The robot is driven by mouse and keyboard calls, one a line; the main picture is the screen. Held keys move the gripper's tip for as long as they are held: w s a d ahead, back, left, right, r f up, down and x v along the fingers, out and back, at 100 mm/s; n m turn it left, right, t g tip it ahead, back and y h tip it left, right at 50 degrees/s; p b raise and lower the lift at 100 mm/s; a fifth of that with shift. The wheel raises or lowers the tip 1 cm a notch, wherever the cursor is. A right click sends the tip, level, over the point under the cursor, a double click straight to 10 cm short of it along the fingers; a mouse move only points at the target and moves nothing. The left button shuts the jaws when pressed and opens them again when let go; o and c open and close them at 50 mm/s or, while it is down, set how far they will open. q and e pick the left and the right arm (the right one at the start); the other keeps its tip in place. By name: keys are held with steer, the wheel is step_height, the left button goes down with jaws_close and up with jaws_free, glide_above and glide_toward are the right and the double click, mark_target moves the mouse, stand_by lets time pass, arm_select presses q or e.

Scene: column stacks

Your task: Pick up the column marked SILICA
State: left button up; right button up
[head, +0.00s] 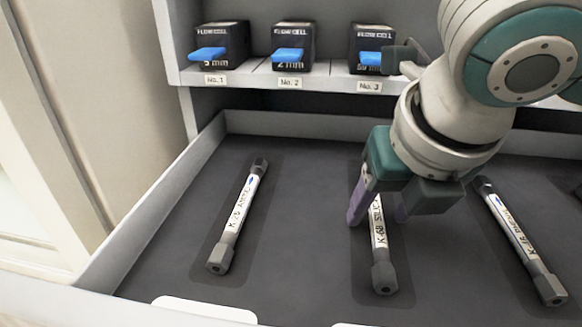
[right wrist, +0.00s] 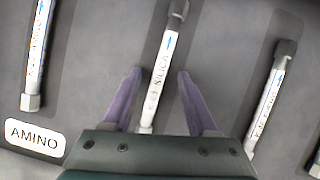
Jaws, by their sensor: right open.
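The column marked SILICA (head: 378,232) is white with dark grey end fittings and lies in the middle of the drawer. Its upper part is hidden behind my right gripper in the head view. My right gripper (head: 378,212) is open over this column, with its purple fingers on either side. In the right wrist view the SILICA column (right wrist: 160,72) runs between the two open fingers (right wrist: 156,88). I cannot tell whether the fingers touch it. My left gripper is not in view.
Another column (head: 236,222) lies to the left and a third (head: 519,240) to the right. An AMINO label (right wrist: 35,138) shows in the wrist view. A shelf (head: 250,78) with several dark boxes stands behind. The drawer's left wall (head: 160,200) is raised.

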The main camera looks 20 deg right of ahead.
jaws_close()
stand_by(0.3)
stand_by(1.0)
